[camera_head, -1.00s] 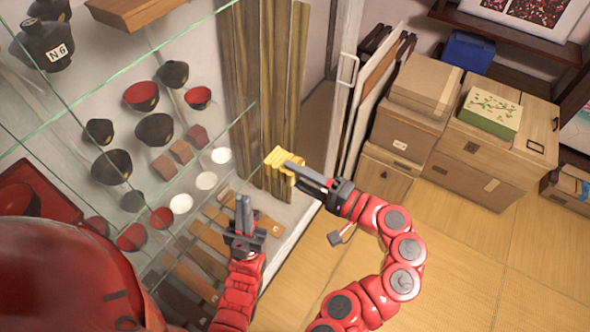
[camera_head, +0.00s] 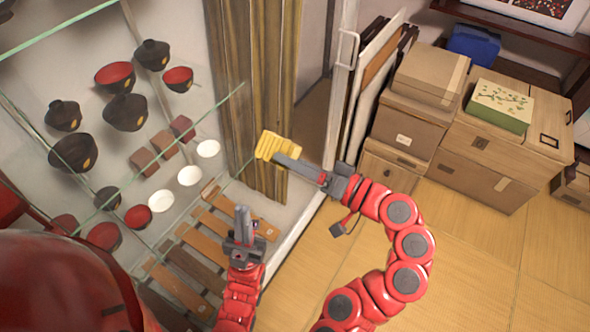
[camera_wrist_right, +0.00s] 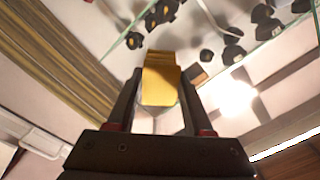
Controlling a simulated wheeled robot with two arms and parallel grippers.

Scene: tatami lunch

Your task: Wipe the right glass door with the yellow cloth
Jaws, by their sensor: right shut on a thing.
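The yellow cloth (camera_head: 273,146) is folded and pinched at the tip of my right gripper (camera_head: 290,163). In the right wrist view the cloth (camera_wrist_right: 161,80) sits between the two fingers. The right glass door appears as a pale upright frame (camera_head: 340,100) with a handle; its pane is transparent. The cloth is left of this frame, in front of the brown slats. I cannot tell whether it touches glass. My left gripper (camera_head: 243,222) points upward in front of the lower shelves, its fingers close together with nothing visible between them.
Glass shelves hold dark bowls (camera_head: 126,112), white cups (camera_head: 190,176) and wooden pieces (camera_head: 213,222) at the left. The tatami floor (camera_head: 480,270) is clear.

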